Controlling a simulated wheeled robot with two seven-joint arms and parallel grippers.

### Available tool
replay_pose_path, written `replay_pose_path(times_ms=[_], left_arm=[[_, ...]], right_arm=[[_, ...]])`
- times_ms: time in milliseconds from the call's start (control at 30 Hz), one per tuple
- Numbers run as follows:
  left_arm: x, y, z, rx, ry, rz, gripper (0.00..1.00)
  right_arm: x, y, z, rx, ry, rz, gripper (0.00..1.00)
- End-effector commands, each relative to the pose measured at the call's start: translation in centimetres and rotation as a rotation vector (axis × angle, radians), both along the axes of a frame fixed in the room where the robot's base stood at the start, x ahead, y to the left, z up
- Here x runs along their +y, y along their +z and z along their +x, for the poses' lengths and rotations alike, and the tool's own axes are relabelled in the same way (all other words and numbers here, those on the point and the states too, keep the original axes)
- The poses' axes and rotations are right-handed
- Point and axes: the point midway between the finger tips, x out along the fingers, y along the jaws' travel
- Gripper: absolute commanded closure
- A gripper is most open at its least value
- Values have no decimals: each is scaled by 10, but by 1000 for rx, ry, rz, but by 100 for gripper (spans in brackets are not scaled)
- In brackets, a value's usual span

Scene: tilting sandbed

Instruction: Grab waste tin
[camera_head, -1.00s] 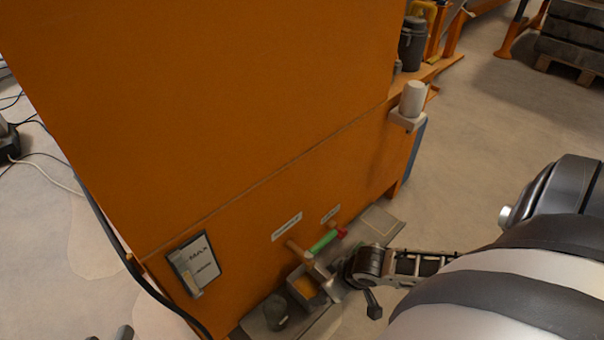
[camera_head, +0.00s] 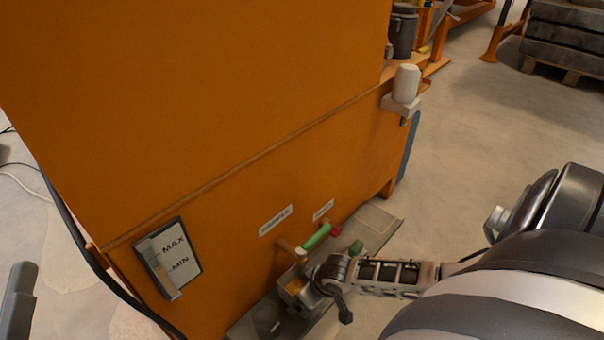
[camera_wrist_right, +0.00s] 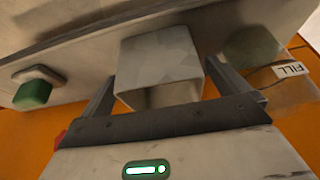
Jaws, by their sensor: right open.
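The waste tin (camera_head: 291,287), a small square metal tin, sits on the low ledge below the valves at the foot of the orange machine. My right gripper (camera_head: 303,291) is at the tin and hides part of it. In the right wrist view, the pale grey tin (camera_wrist_right: 160,62) lies between the two spread fingers of my right gripper (camera_wrist_right: 160,92). I cannot tell whether either finger touches it. A grey piece at the lower left edge of the head view looks like part of my left gripper (camera_head: 18,302); its jaws are not clear.
A MAX/MIN gauge (camera_head: 170,258) is further left. Open floor lies right.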

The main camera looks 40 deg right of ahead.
Motion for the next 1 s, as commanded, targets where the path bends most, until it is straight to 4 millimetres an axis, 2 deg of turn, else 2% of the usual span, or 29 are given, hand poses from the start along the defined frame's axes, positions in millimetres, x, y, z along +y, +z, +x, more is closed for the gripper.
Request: replay_pose_path(times_ms=[33,200,500,533,700,733,1000], left_arm=[[0,4,0,-86,5,21,61],[0,28,-6,-291,23,67,61],[-1,36,-9,-342,28,76,61],[-1,36,-9,-341,28,76,61],[-1,36,-9,-340,27,75,61],[-1,36,-9,-340,27,75,61],[-1,37,-9,-338,27,74,61]], right_arm=[[0,-11,4,-1,0,0,0],[1,-24,9,0,-1,1,0],[1,-24,10,0,-1,1,0],[1,-24,10,0,-1,1,3],[1,-24,10,0,0,0,50],[1,-24,10,0,0,1,53],[1,-23,10,-1,0,1,53]])
